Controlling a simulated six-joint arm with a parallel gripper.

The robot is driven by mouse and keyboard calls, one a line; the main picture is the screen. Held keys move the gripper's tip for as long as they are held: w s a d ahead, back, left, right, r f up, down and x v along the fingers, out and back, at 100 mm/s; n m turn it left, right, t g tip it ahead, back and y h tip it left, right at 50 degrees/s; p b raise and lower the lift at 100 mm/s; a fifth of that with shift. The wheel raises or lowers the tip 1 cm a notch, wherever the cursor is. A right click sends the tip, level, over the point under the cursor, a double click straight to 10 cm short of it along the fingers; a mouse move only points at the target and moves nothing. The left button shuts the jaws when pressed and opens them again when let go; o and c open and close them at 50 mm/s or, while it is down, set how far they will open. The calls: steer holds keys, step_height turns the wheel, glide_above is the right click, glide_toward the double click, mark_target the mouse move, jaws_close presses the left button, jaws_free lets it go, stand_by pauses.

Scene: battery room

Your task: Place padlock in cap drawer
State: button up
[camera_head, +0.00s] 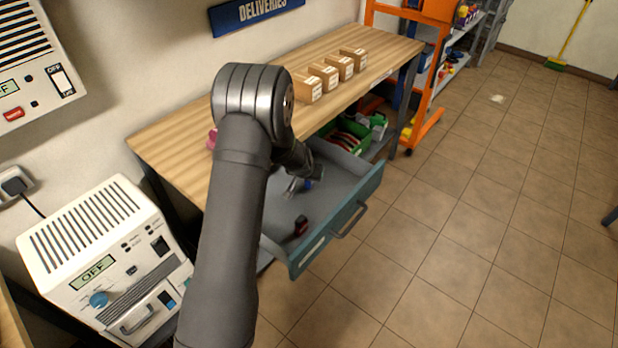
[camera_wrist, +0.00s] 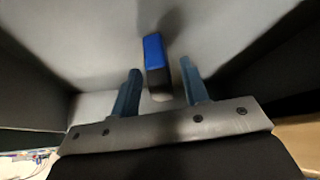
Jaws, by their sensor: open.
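The drawer (camera_head: 364,197), grey inside with a teal front and a handle, stands open under the wooden bench. My gripper (camera_wrist: 160,88) is inside it, low over the floor, with its fingers apart. A small block with a blue top and dark side (camera_wrist: 155,55) lies on the drawer floor, between and just beyond the fingertips in the wrist view. It may be the padlock; I see no clear shackle. In the head view my gripper (camera_head: 298,186) partly hides this spot. A small dark red and black object (camera_head: 301,226) lies nearer the drawer front.
The wooden bench top (camera_head: 190,150) holds several small cardboard boxes (camera_head: 330,76). A green bin (camera_head: 345,135) stands beyond the drawer under the bench. A white charger unit (camera_head: 105,260) stands at left. An orange rack (camera_head: 425,100) stands beyond the bench.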

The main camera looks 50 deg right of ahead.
steer(key=v, duration=1)
steer(key=shift+a+r, duration=0.25)
steer(key=shift+r, duration=0.1)
steer(key=shift+s, duration=0.1)
steer(key=x, duration=1.2)
steer(key=shift+f, duration=0.3)
steer(key=shift+r, duration=1.25)
steer(key=shift+f, duration=0.1)
